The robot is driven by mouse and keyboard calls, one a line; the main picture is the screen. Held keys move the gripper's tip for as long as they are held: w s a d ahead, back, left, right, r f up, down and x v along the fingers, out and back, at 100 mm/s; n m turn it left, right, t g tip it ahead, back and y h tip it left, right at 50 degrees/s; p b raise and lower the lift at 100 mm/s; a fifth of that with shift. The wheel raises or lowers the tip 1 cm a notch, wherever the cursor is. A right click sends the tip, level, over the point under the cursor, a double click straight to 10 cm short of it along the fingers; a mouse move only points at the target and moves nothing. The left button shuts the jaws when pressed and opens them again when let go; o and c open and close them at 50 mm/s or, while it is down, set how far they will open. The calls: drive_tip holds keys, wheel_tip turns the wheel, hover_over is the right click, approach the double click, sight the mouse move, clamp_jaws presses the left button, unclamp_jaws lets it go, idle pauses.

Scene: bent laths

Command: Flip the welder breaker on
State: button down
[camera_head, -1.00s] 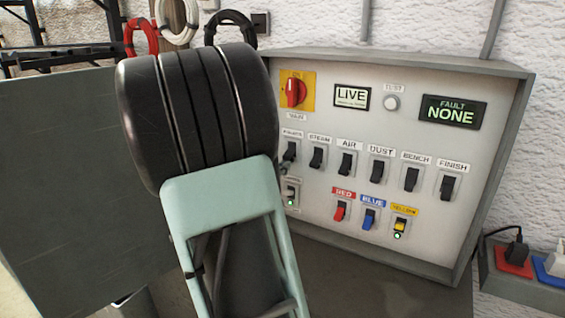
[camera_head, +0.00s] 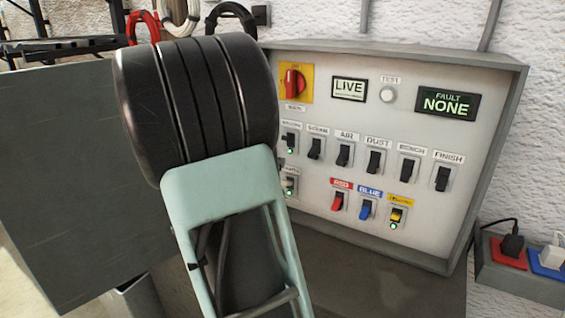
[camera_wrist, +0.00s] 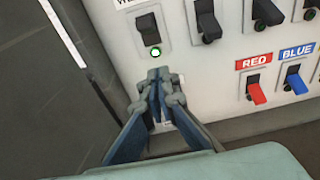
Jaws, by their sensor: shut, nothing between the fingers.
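The welder breaker (camera_head: 290,140) is the leftmost switch in the top row of the grey panel. Its black lever sits up and a green lamp glows below it. In the wrist view the breaker (camera_wrist: 148,28) is at top centre-left, with the lamp lit and its label cut off to "WE". My gripper (camera_wrist: 160,76) is shut and empty, its tips just below that lamp in the picture. I cannot tell whether the tips touch the panel. In the head view my gripper is mostly hidden behind my arm.
Unlit breakers stand close to the right, the steam breaker (camera_head: 315,148) nearest. A lower-left switch (camera_head: 290,184) with a green lamp is partly hidden. Below are red (camera_head: 338,201), blue (camera_head: 367,209) and yellow (camera_head: 396,215) switches; yellow is lit. The display (camera_head: 447,103) reads "FAULT NONE".

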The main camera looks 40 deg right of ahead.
drive_tip(key=s+a+r, duration=0.2)
drive_tip(key=a+r, duration=0.4)
drive_tip(key=a, duration=0.1)
drive_tip(key=shift+r+p, duration=0.3)
